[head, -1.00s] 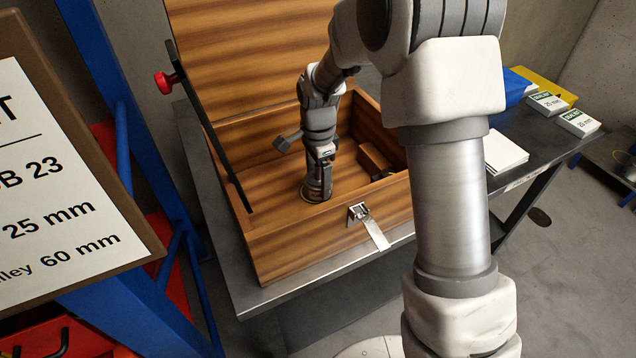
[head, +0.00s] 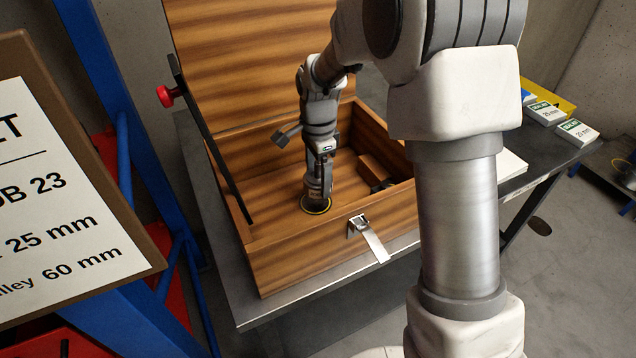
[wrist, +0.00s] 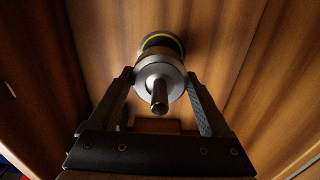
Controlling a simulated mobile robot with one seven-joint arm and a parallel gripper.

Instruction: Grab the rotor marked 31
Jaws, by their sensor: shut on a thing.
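The open wooden box (head: 300,262) stands on the dark table, and my gripper (head: 318,188) reaches down into it. A rotor (head: 316,207) with a dark rim and a yellow ring shows just below my gripper, low in the box. In the wrist view my gripper (wrist: 160,78) has one finger on each side of the rotor (wrist: 158,68), shut on its silver body. Its bare shaft end points towards the camera. No number is readable on it. I cannot tell whether it touches the box floor.
The raised lid (head: 260,70) stands behind the box. A wooden block (head: 378,168) lies inside at the right. An open latch (head: 368,240) hangs in front. White cartons (head: 577,132) stand at the right.

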